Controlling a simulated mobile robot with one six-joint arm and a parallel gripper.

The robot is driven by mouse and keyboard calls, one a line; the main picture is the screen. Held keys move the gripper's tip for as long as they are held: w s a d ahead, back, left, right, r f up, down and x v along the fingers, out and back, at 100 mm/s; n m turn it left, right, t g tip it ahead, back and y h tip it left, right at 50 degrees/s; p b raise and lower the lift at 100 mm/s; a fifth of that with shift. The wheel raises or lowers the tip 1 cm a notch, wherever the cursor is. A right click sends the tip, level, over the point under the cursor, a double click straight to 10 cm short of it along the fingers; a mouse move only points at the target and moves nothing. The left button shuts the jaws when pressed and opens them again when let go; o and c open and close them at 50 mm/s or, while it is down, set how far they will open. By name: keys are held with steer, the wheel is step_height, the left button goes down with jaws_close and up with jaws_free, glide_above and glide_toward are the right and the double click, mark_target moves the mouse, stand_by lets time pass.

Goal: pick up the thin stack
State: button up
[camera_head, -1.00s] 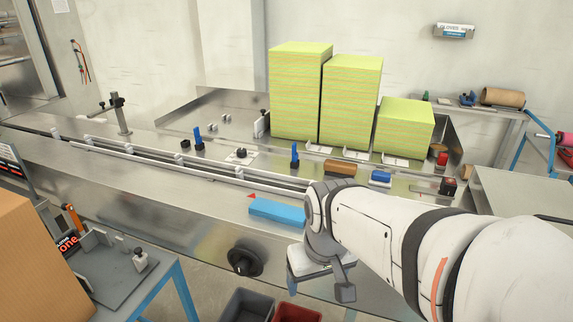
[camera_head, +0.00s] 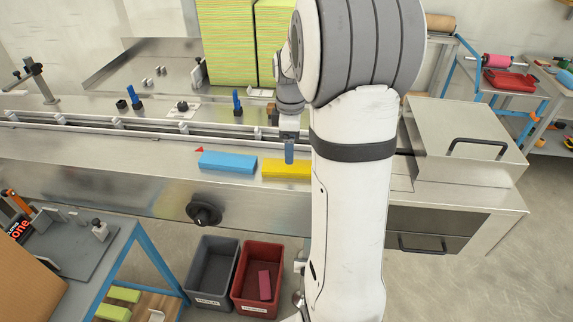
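Which item is the thin stack is not clear from this view. A flat blue block (camera_head: 228,162) and a flat yellow block (camera_head: 284,169) lie side by side on the steel ledge at the front of the machine. The arm hides the right end of the yellow block. My gripper (camera_head: 289,158) points down at the yellow block's back edge; I cannot tell whether it touches it. Its fingers overlap in this view, so their opening is hidden. Tall yellow-green stacks (camera_head: 226,45) stand behind; the arm hides part of this row, including the shortest stack seen earlier.
A rail channel (camera_head: 150,131) runs along the machine behind the ledge. A grey bin (camera_head: 190,285) and a red bin (camera_head: 238,290) holding a dark pink block stand below. A steel box with a handle (camera_head: 470,130) is at right.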

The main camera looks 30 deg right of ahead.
mark_target(291, 169)
step_height(291, 169, down, 7)
steer(key=shift+s+d+r+p, duration=0.1)
steer(key=shift+s+p, duration=0.05)
steer(key=shift+p, duration=0.5)
steer(key=shift+c, duration=0.5)
steer(key=c, duration=0.9)
steer(key=shift+c, duration=0.2)
